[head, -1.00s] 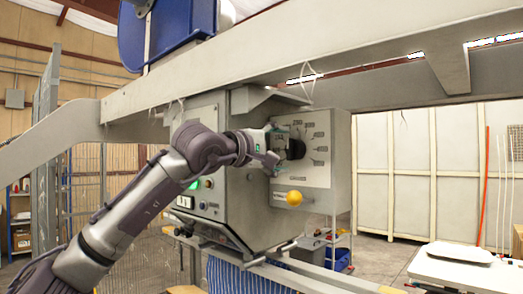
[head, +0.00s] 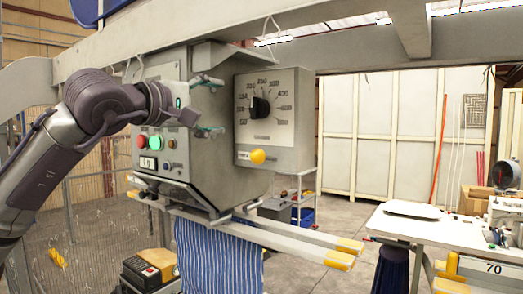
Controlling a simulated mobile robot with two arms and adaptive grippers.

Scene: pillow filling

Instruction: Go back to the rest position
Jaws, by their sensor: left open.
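My left gripper (head: 207,105) is open and empty, its two fingers spread one above the other. It is in front of the grey machine's control housing (head: 232,165), left of the dial box (head: 290,125). A gap shows in the picture between the fingers and the black dial knob (head: 259,107). The knob sits on a numbered scale, with a yellow knob (head: 257,156) below it. My right gripper is not in view.
Red and green buttons (head: 148,142) are on the housing's left face. Two yellow-tipped bars (head: 318,247) stick out below, by a blue striped cloth (head: 210,256). A white table (head: 410,225) with a sewing machine stands at right.

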